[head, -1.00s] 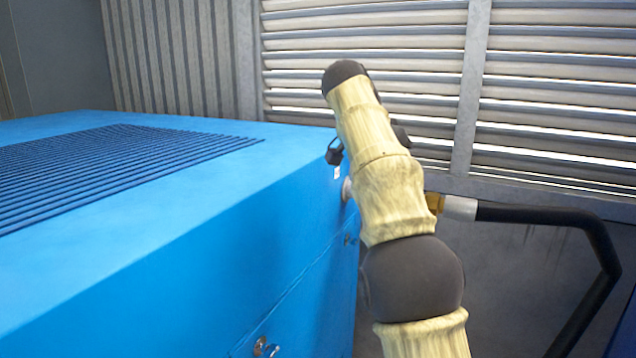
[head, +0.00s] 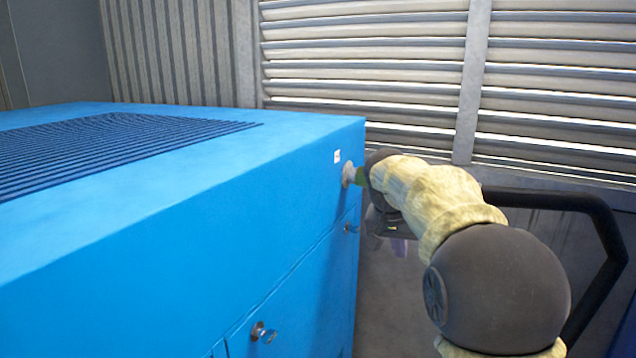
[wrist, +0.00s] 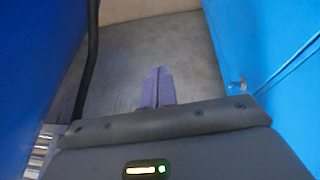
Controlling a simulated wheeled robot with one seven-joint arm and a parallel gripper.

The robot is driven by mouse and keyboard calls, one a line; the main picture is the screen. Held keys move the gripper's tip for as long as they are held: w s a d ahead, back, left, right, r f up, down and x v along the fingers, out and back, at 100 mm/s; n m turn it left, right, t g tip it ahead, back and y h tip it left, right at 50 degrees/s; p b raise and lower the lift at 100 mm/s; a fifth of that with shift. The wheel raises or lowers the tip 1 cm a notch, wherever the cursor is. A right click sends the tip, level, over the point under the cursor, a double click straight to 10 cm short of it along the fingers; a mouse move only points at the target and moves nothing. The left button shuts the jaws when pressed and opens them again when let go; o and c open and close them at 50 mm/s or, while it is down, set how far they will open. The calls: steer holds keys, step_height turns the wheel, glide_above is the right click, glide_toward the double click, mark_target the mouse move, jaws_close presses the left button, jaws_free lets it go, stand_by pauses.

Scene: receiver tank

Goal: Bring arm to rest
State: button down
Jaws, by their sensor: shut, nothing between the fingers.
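My gripper (wrist: 158,88) shows in the wrist view as two purple fingers lying side by side with nothing between them. It points down toward the grey floor, between blue walls on the left and right. In the head view my gripper (head: 399,247) is partly hidden behind my wrist, to the right of the blue cabinet's end. My arm comes in from the lower right, in a pale yellow cover with dark joints. No gap shows in the head view between the arm's end and the fitting on the cabinet, so I cannot tell whether they touch.
The blue cabinet (head: 150,245) fills the left, with a round fitting (head: 348,174) and knobs (head: 263,333) on its side. A louvred wall (head: 370,60) stands behind.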

steer(key=s+a+f+n+y+b, duration=0.1)
steer(key=s+f+n+b, duration=0.1)
steer(key=s+f, duration=1)
steer(key=s+f+n+g+y+b, duration=0.1)
steer(key=s+f+n+y+b, duration=0.1)
steer(key=s+f, duration=1)
step_height(320, 180, down, 3)
steer(key=shift+a+r+n+b, duration=0.1)
steer(key=shift+a+n+b, duration=0.3)
steer(key=shift+b, duration=0.25)
